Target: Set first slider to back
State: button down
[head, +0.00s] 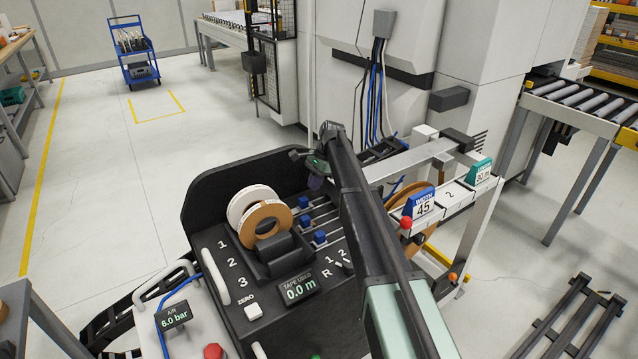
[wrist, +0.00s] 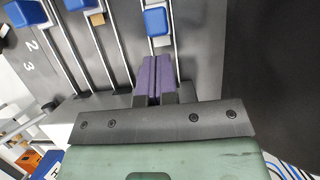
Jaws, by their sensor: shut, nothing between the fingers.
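Several thin metal rails cross the dark panel (head: 262,315), carrying three blue slider knobs. The knob on the farthest rail, apparently the first slider (head: 303,201), shows in the wrist view (wrist: 156,20) just above my fingertips. The other two knobs, the middle one (head: 306,221) and the nearest one (head: 319,237), sit on the neighbouring rails; in the wrist view they are at the upper left. My gripper (head: 315,183) has purple fingertips (wrist: 155,62) that are shut and empty. They are over the first slider's rail, with a small gap to its knob in the picture. Contact cannot be told.
Tape rolls (head: 264,220) stand on the panel left of the knobs. A tape counter (head: 298,290) reads 0.0 m. The floor at left is open.

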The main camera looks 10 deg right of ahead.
aim_at(299, 208)
jog(key=b+x, duration=0.1)
jog(key=x, duration=0.1)
jog(key=shift+f, duration=0.4)
jog(key=shift+a+r, duration=0.1)
jog(key=a, duration=0.1)
jog(key=s+a, duration=0.1)
jog(key=a, duration=0.1)
jog(key=s+a, duration=0.1)
jog(key=shift+a, duration=0.35)
